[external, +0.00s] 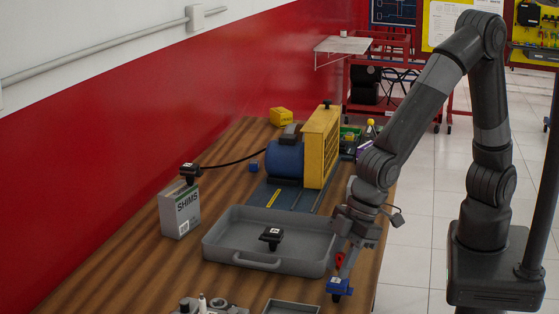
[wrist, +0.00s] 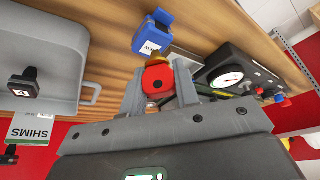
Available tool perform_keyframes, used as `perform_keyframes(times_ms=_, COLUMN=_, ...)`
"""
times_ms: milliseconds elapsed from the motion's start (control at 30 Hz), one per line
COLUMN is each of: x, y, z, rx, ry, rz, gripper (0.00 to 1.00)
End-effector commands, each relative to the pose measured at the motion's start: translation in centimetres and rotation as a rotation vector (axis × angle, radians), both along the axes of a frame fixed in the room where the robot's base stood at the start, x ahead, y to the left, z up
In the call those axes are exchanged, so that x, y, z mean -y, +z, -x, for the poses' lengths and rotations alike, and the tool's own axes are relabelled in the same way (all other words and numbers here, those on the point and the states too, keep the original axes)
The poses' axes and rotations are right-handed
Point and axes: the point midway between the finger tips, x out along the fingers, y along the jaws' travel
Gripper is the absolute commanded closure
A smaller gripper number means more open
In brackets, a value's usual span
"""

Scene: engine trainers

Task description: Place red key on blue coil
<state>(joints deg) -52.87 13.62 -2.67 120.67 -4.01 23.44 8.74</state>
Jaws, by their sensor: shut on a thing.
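The red key (wrist: 158,82) is between the two fingers of my gripper (wrist: 160,88), which is shut on it. A small brass-coloured part shows just beyond the key in the wrist view. The blue coil (wrist: 152,36) is a small blue block with a white label, close past the fingertips. In the external view the coil (external: 339,286) stands near the table's right edge. The red key (external: 339,260) shows just above it there, at the end of my gripper (external: 344,266). I cannot tell whether key and coil touch.
A grey tray (external: 222,243) with a black knob-like part (external: 271,236) lies left of my gripper. A SHIMS box (external: 180,212) stands further left. A blue motor with a yellow guard (external: 321,147) is behind. A gauge box (wrist: 236,72) is close on the right in the wrist view.

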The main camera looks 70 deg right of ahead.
Motion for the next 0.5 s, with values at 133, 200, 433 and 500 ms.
perform_keyframes(times_ms=133, x=0.03, y=-1.13, z=-0.03, rx=0.000, ry=0.000, rz=0.000, gripper=0.93)
perform_keyframes(times_ms=200, x=0.02, y=-1.13, z=-0.05, rx=0.001, ry=0.000, rz=-0.001, gripper=0.93)
perform_keyframes(times_ms=433, x=0.04, y=-1.28, z=-0.05, rx=0.000, ry=-0.001, rz=-0.001, gripper=0.93)
perform_keyframes(times_ms=500, x=0.03, y=-1.39, z=-0.05, rx=0.000, ry=-0.001, rz=-0.001, gripper=0.70)
